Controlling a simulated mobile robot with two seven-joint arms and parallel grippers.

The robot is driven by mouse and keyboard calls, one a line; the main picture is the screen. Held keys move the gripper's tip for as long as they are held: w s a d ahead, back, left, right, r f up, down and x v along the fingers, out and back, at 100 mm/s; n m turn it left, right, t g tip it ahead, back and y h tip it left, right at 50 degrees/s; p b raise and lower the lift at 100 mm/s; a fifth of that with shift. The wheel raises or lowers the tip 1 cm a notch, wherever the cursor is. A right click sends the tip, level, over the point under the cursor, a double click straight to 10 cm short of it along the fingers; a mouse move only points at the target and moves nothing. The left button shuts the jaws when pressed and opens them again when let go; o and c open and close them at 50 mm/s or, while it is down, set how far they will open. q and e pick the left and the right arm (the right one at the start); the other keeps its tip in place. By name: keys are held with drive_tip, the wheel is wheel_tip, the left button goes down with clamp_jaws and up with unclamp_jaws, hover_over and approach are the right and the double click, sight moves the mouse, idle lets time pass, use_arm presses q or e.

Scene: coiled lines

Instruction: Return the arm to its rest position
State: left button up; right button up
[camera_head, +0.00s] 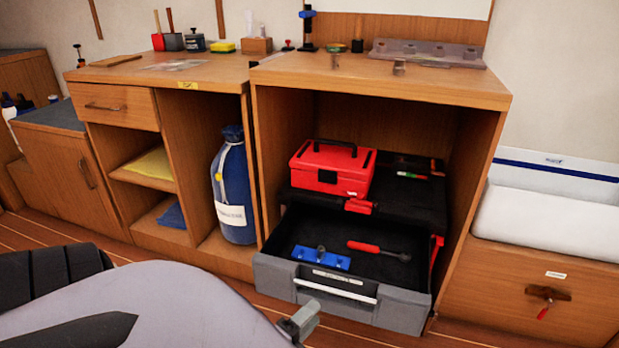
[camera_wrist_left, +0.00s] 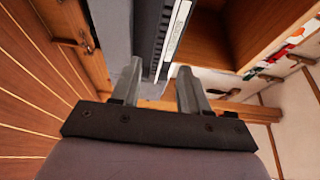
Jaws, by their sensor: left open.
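My left arm comes in from the lower left of the head view, and its pale grey link fills the bottom left. My left gripper (camera_head: 299,321) is at the bottom middle, in front of the pulled-out grey drawer (camera_head: 385,312). In the left wrist view the gripper (camera_wrist_left: 156,74) has its two fingers apart with nothing held between them. The drawer's front and pale handle strip (camera_wrist_left: 178,32) show beyond the fingertips. Whether the fingertips touch the drawer I cannot tell. My right gripper is not in view.
The drawer holds a blue piece (camera_head: 320,258) and a red-handled tool (camera_head: 378,249). A red toolbox (camera_head: 333,168) sits behind them in the cabinet. A blue bottle-shaped bag (camera_head: 234,190) stands to the left. A wooden chest (camera_head: 535,290) is at the right.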

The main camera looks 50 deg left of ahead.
use_arm(q)
drive_tip(key=shift+s, duration=0.15)
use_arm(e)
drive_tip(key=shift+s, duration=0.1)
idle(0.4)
